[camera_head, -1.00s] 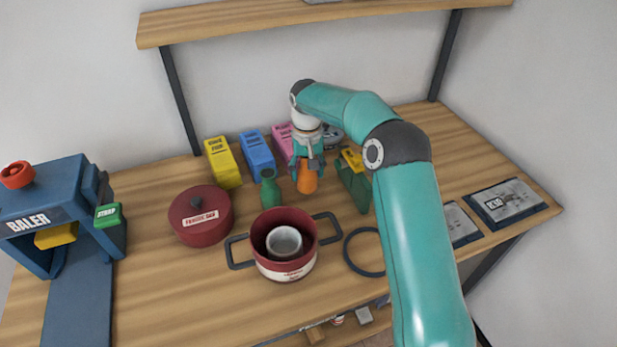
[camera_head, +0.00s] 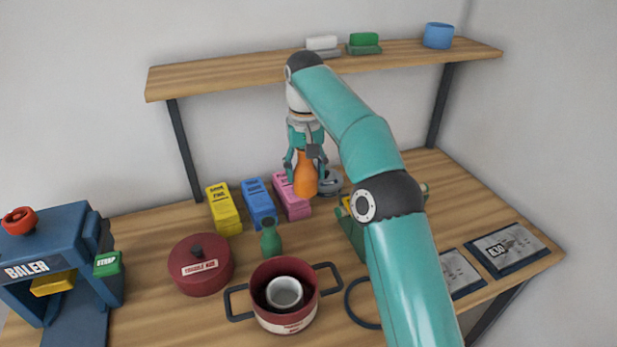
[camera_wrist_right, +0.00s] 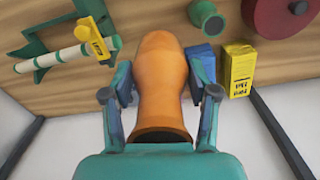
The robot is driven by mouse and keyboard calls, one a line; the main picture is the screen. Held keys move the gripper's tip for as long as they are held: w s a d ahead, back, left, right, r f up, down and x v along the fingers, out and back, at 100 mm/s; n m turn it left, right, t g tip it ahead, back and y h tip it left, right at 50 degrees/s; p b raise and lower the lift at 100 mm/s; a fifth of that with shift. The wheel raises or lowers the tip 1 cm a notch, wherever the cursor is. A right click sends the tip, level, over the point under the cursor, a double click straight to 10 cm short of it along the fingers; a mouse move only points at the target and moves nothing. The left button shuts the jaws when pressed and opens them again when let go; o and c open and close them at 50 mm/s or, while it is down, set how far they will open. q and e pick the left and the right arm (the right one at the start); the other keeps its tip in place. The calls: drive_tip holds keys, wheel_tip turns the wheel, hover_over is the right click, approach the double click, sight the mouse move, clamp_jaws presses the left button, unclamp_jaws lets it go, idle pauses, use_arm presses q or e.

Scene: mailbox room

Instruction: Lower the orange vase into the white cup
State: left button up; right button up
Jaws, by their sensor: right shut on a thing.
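The orange vase (camera_head: 306,181) is held in my right gripper (camera_head: 305,160), above the table behind the pot. In the right wrist view the orange vase (camera_wrist_right: 161,85) sits between the two fingers of my right gripper (camera_wrist_right: 161,105), which are shut on its neck. The white cup (camera_head: 284,293) stands inside a dark red pot (camera_head: 257,313) with two handles, at the front middle of the table. The cup's mouth faces up and looks empty. The vase is above and behind the cup, apart from it. My left gripper is not in view.
Yellow (camera_head: 223,211), blue (camera_head: 259,204) and pink (camera_head: 291,198) boxes line the back. A blue baler (camera_head: 45,250) stands at far left. A shelf (camera_head: 240,75) hangs above.

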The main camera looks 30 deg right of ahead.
drive_tip(key=s+a+f+b, duration=0.9)
drive_tip(key=s+a+b, duration=0.2)
drive_tip(key=b, duration=0.7)
drive_tip(key=shift+s+a+f+b, duration=0.35)
drive_tip(key=shift+s+a, duration=0.05)
drive_tip(key=shift+a, duration=0.95)
drive_tip(key=shift+f, duration=0.15)
drive_tip(key=shift+f+b, duration=1.45)
drive_tip(key=shift+f, duration=0.6)
drive_tip(key=shift+f+b, duration=1.5)
drive_tip(key=shift+f, duration=0.6)
drive_tip(key=o, duration=1.4)
